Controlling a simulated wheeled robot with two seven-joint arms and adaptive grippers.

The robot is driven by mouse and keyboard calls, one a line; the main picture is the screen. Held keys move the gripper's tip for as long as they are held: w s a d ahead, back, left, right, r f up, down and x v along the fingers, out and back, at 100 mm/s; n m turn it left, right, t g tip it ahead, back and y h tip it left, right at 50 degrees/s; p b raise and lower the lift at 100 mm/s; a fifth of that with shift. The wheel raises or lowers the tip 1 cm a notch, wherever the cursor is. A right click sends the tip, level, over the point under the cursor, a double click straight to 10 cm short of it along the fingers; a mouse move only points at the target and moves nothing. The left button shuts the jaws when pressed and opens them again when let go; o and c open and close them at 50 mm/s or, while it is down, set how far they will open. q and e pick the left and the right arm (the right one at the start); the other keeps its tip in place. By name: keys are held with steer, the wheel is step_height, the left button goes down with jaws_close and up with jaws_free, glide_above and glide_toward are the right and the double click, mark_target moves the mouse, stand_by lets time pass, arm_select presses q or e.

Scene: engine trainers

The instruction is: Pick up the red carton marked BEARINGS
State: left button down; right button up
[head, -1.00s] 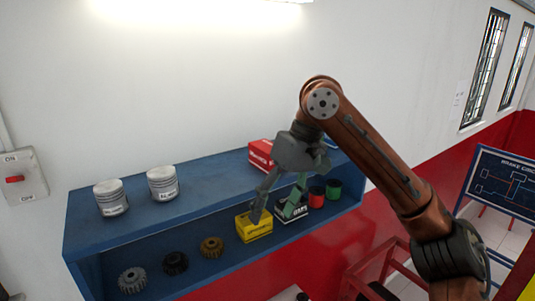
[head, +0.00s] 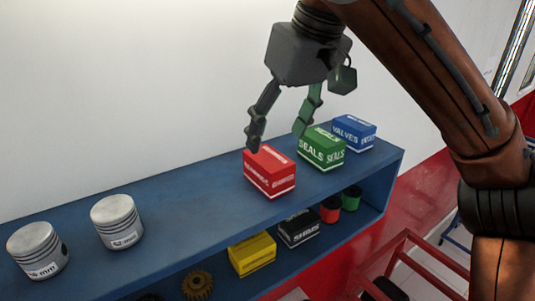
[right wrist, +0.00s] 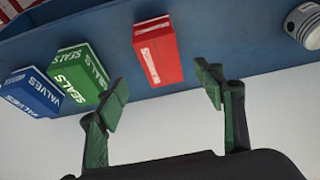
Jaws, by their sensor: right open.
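The red carton (head: 270,174) stands on the top of the blue shelf, with white lettering too blurred to read surely. My right gripper (head: 280,138) is open and empty above it, its dark finger over the carton's left back corner and its green finger near the green SEALS carton. In the right wrist view the red carton (right wrist: 158,52) lies beyond the fingertips and between their lines, apart from both. The right gripper (right wrist: 162,95) shows there with fingers spread wide. My left gripper is not in view.
The green SEALS carton (head: 321,149) stands close right of the red one, then the blue VALVES carton (head: 354,133). Two pistons (head: 117,221) stand at the left. Yellow (head: 252,254) and black (head: 299,228) cartons sit on the lower shelf. The top between pistons and red carton is clear.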

mark_target(269, 157)
steer(key=shift+w+f, duration=0.45)
steer(key=shift+f, duration=0.15)
steer(key=shift+s+a+f+p, duration=0.3)
steer(key=shift+s+f+p, duration=0.1)
steer(key=shift+f, duration=0.2)
steer(key=shift+w+p+x, duration=0.2)
steer(key=shift+p+x, duration=0.35)
steer(key=shift+x, duration=0.7)
steer(key=shift+w+a+f, duration=0.25)
steer(key=shift+w+f, duration=0.4)
steer(key=shift+f, duration=0.25)
steer(key=shift+s+f, duration=0.1)
steer(key=shift+s, duration=0.2)
steer(key=shift+f, duration=0.1)
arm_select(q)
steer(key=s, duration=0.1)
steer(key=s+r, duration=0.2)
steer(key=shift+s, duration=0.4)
arm_select(e)
steer(key=shift+f, duration=0.1)
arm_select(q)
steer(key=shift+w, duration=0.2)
